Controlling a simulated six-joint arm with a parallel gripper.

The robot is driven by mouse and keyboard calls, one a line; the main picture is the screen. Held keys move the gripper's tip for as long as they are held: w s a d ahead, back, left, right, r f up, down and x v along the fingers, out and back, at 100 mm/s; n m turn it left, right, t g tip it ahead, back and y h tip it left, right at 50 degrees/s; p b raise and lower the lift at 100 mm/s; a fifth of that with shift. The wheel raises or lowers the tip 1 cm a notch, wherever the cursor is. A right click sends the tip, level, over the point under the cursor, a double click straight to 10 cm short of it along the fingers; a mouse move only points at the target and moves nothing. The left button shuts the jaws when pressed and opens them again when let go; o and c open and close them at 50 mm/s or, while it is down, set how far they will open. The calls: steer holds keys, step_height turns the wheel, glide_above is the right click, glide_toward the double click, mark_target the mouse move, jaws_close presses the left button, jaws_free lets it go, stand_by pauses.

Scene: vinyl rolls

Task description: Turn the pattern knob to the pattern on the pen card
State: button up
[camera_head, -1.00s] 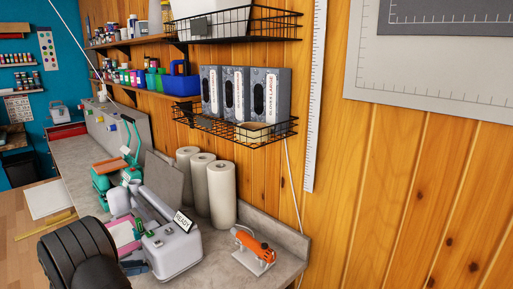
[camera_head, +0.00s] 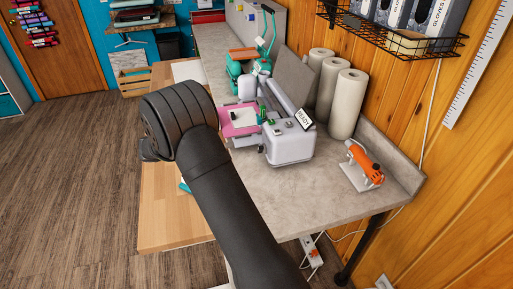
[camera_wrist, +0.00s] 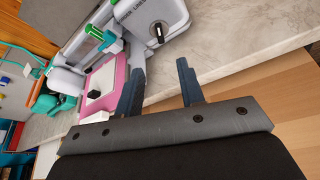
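The pattern knob (camera_wrist: 158,31) is a dark dial with a pale pointer on the front of the grey-white machine (camera_wrist: 178,15). Some lettering shows beside it, too small to read surely. The machine (camera_head: 289,140) carries a "READY" display (camera_head: 304,118) in the head view. My gripper (camera_wrist: 160,68) is open and empty in the wrist view, its two dark fingers apart, below the knob and not touching it. In the head view my arm hides the gripper. I cannot identify the pen card; a white piece (camera_wrist: 97,101) with a dark block lies on the pink mat (camera_wrist: 101,80).
Paper rolls (camera_head: 345,104) stand behind the machine. An orange tool (camera_head: 366,163) on a stand sits at the right of the grey counter (camera_head: 300,200). A teal machine (camera_head: 243,67) stands farther back. Bare counter lies in front of the machine.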

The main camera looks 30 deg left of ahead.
mark_target(259, 149)
steer(key=shift+m, duration=0.4)
steer(key=x, duration=1.5)
steer(key=shift+d, duration=0.15)
jaws_close()
